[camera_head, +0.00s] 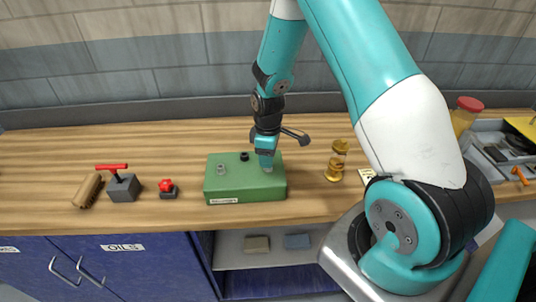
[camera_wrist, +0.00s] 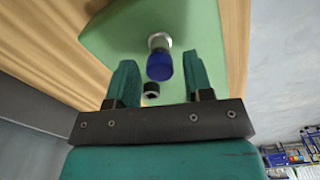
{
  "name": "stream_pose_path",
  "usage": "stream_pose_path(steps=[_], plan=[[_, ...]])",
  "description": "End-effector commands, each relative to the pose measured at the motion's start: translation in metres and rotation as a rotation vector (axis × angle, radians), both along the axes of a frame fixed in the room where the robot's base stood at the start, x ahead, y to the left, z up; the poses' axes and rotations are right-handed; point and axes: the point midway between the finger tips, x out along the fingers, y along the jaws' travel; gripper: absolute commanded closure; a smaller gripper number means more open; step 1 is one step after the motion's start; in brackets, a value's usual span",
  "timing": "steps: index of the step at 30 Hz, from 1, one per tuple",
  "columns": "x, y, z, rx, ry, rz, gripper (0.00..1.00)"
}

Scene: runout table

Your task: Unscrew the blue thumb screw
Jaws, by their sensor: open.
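The blue thumb screw (camera_wrist: 160,66) stands out from a pale metal collar (camera_wrist: 159,40) on the green block (camera_wrist: 105,38). My gripper (camera_wrist: 160,60) is open, with one finger on each side of the blue screw and a gap visible on both sides. In the head view my gripper (camera_head: 266,163) points down over the right part of the green block (camera_head: 232,185) and hides the blue screw. A black socket-like part (camera_wrist: 151,89) shows near the blue screw, closer to the palm in the picture.
A grey fitting (camera_head: 221,169) and a black one (camera_head: 244,156) stand on the block. To its left are a red knob (camera_head: 166,186), a red T-handle on a dark block (camera_head: 123,187) and a brown roll (camera_head: 87,191). A yellow hourglass-like item (camera_head: 336,161) stands to the right.

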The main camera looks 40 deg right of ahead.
Motion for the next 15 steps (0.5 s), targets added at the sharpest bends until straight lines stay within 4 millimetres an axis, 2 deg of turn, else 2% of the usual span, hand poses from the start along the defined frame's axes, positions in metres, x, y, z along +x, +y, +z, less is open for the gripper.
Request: stream_pose_path(steps=[6,11,15], plan=[[0.0001,-0.0001,0.0,0.0,0.0,-0.315,0.53],[0.0001,-0.0001,0.0,0.0,0.0,-0.404,0.53],[0.0001,-0.0001,0.0,0.0,0.0,-0.587,0.53]])
